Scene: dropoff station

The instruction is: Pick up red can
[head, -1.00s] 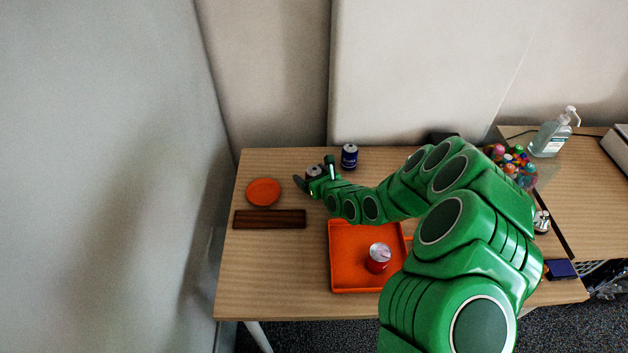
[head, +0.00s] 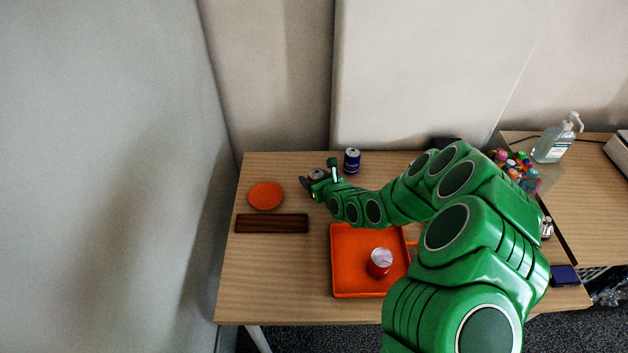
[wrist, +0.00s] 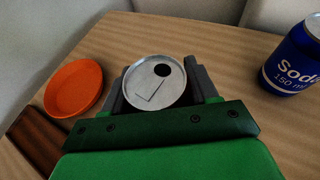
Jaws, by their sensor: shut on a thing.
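A red can (head: 380,263) with a silver top stands upright in the orange tray (head: 345,284), at the front middle of the desk in the head view. My gripper (head: 318,181) is at the back left of the desk, well apart from that can. It is shut on another can, whose silver top (wrist: 155,83) shows between the jaws in the wrist view. The side of this held can is mostly hidden, and I cannot tell its colour.
A blue soda can (head: 352,160) stands just right of my gripper. An orange plate (head: 266,196) and a dark wooden block (head: 271,223) lie to its left. A sanitizer bottle (head: 557,140) and a container of colourful items (head: 518,168) are at the right.

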